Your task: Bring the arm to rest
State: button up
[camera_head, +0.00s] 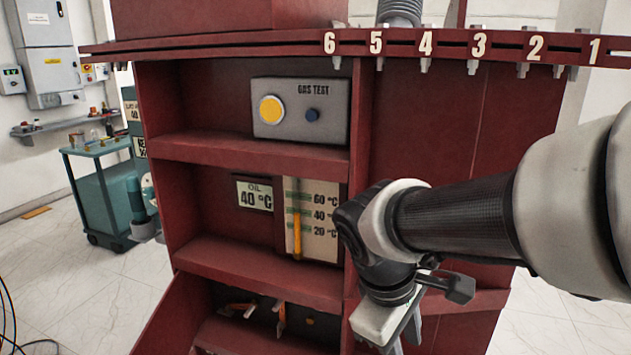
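My arm comes in from the right edge, a black forearm and white joints bending down at the wrist. My gripper (404,338) hangs below the wrist in front of the lower part of the red transformer cabinet (510,120). Its fingers point down and run toward the bottom edge of the frame. I cannot tell whether they are open or shut, and I see nothing held. The wrist overlaps the right edge of the oil temperature gauge (313,220) in the picture. I cannot tell how far the arm is from the cabinet.
A gas test box (300,110) with a yellow and a blue button sits on the upper shelf. Orange-handled parts (281,315) show in the bottom compartment. A numbered red rail (450,45) runs above. A teal cart (103,195) stands at the left. Floor is clear between them.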

jog(key=s+r+m+t+y+p, duration=0.1)
jog(key=r+m+p, duration=0.3)
jog(key=r, duration=0.5)
jog(key=s+r+m+t+y+p, duration=0.2)
jog(key=s+r+m+p, duration=0.2)
jog(key=r+p, duration=0.4)
jog(key=shift+s+d+r+m+t, duration=0.25)
jog(key=shift+s+r+m+t, duration=0.1)
jog(key=shift+r+m, duration=0.45)
jog(key=shift+a, duration=0.15)
